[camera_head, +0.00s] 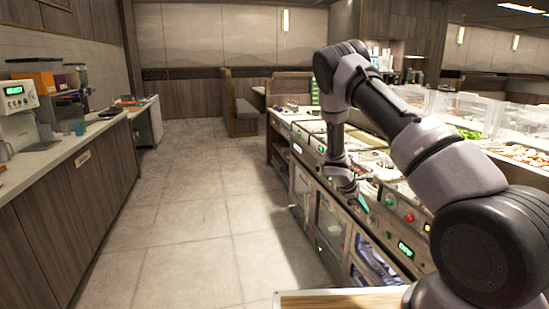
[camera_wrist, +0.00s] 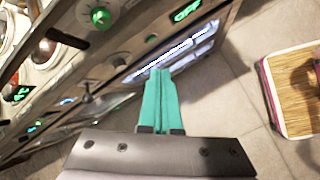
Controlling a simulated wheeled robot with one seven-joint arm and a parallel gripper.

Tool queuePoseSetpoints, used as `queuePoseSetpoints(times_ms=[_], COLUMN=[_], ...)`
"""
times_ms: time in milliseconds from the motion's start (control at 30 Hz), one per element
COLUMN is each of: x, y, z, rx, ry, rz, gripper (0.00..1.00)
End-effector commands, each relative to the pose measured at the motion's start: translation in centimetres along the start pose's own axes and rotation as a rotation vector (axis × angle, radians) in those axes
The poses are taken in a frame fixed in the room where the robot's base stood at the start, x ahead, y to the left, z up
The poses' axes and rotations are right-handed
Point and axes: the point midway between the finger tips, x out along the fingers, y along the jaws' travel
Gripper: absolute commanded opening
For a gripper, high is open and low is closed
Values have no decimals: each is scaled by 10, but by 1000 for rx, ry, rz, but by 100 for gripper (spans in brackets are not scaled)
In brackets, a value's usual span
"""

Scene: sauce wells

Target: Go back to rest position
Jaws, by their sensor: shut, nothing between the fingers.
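My gripper (camera_wrist: 163,72) shows in the wrist view with its two teal fingers together and nothing between them. It points down in front of a steel counter front (camera_wrist: 110,48) with knobs and a green lit display. In the head view my arm reaches forward from the lower right, bends at a high elbow and comes down beside the counter. The gripper's teal tip (camera_head: 363,203) shows there close to the counter's control panel; whether it touches cannot be told.
The steel counter (camera_head: 345,235) with knobs runs along the right, with clear food bins (camera_head: 467,110) behind. A wooden board (camera_head: 335,299) lies at the bottom. A wood cabinet (camera_head: 75,190) with a coffee machine (camera_head: 18,108) stands left. The tiled floor (camera_head: 200,200) between is clear.

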Motion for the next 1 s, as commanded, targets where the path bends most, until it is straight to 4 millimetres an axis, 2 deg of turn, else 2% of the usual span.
queuePoseSetpoints(times_ms=[33, 200, 467, 600, 767, 1000], x=[-26, -99, -206, -260, -317, -390], y=[10, 24, 21, 8, -16, -68], z=[13, 55, 124, 160, 200, 251], rx=[85, 348, 710, 884, 1063, 1297], ry=[29, 112, 252, 333, 429, 581], rz=[-13, -75, -183, -245, -319, -433], gripper=[0, 0, 0, 0, 0, 0])
